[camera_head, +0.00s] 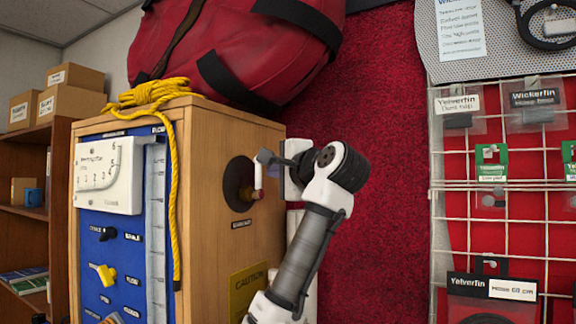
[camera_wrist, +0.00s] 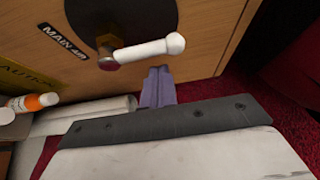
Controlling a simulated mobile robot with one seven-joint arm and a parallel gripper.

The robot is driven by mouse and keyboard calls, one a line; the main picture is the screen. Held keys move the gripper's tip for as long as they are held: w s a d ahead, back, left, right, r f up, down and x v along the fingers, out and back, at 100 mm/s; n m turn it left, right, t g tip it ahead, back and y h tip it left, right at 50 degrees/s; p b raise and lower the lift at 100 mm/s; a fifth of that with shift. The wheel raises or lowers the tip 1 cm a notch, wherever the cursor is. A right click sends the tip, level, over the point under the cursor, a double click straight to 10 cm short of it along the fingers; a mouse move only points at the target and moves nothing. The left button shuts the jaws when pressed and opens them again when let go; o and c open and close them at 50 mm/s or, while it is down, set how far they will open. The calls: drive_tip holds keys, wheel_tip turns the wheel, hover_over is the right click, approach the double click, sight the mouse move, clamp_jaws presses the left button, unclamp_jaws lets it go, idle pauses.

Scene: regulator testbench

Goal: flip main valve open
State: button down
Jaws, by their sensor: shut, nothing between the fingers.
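The main valve is on the side of the wooden cabinet, in front of a round black plate (camera_head: 238,184). Its white lever (camera_head: 257,176) stands upright in the head view, above a brass and reddish pivot (camera_head: 256,194). In the wrist view the white lever (camera_wrist: 150,50) runs sideways from the brass pivot (camera_wrist: 108,48), near the label "MAIN AIR" (camera_wrist: 63,41). My gripper (camera_head: 262,157) is at the lever's upper end. Its bluish fingers (camera_wrist: 159,72) are shut and empty, close beside the lever; I cannot tell whether they touch it.
The wooden cabinet (camera_head: 208,130) has a blue control panel (camera_head: 130,250) on its front. Yellow rope (camera_head: 172,180) and a red bag (camera_head: 230,45) lie on top. White rolls (camera_wrist: 95,108) and an orange-and-white bottle (camera_wrist: 35,102) are below the valve. A wire rack (camera_head: 500,225) stands at right.

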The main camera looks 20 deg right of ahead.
drive_tip(key=shift+s+a, duration=0.35)
drive_tip(key=shift+a, duration=0.15)
drive_tip(key=shift+f, duration=0.1)
drive_tip(key=shift+s+a+n+t+b, duration=0.1)
drive_tip(key=shift+n+t+b, duration=0.25)
drive_tip(key=shift+n, duration=0.35)
